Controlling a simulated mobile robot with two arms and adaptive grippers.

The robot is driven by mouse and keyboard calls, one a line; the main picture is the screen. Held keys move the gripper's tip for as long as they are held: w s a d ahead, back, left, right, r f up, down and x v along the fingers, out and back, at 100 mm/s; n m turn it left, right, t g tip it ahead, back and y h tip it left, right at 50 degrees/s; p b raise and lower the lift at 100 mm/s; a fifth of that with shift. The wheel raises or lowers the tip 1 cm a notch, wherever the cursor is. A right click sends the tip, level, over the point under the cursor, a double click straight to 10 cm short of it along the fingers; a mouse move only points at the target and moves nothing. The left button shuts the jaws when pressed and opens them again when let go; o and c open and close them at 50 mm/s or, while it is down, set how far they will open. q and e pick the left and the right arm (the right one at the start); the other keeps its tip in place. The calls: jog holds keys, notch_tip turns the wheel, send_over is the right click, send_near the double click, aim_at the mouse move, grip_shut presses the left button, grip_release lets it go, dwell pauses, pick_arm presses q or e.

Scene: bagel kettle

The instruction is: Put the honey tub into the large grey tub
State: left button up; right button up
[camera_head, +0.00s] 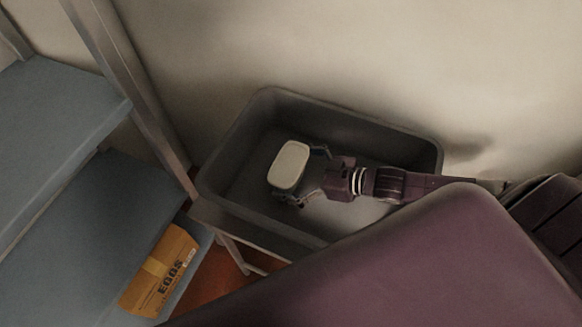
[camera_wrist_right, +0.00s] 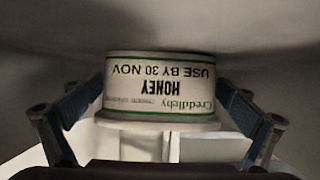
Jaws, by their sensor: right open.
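The honey tub (camera_head: 289,165) is a pale tub with a cream lid, lying inside the outline of the large grey tub (camera_head: 225,135) in the head view. In the right wrist view the honey tub (camera_wrist_right: 160,82) shows its label upside down, with "HONEY" and green lines. My right gripper (camera_head: 311,176) is open at the honey tub's right side, inside the grey tub's outline. Its two fingers (camera_wrist_right: 160,100) stand either side of the honey tub, close to it; I cannot tell whether they touch. The honey tub's underside is hidden. My left gripper is not in view.
A rack with blue-grey shelves (camera_head: 60,125) stands at the left. A pale wall (camera_head: 350,50) rises behind the grey tub. The grey tub's walls surround my right gripper.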

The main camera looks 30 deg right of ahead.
jog(key=shift+r, duration=0.2)
jog(key=shift+s+d+r, duration=0.1)
jog(key=shift+s+d, duration=0.25)
jog(key=shift+s, duration=0.1)
jog(key=shift+p+v, duration=1.3)
jog(key=shift+v, duration=4.1)
jog(key=shift+a, duration=0.1)
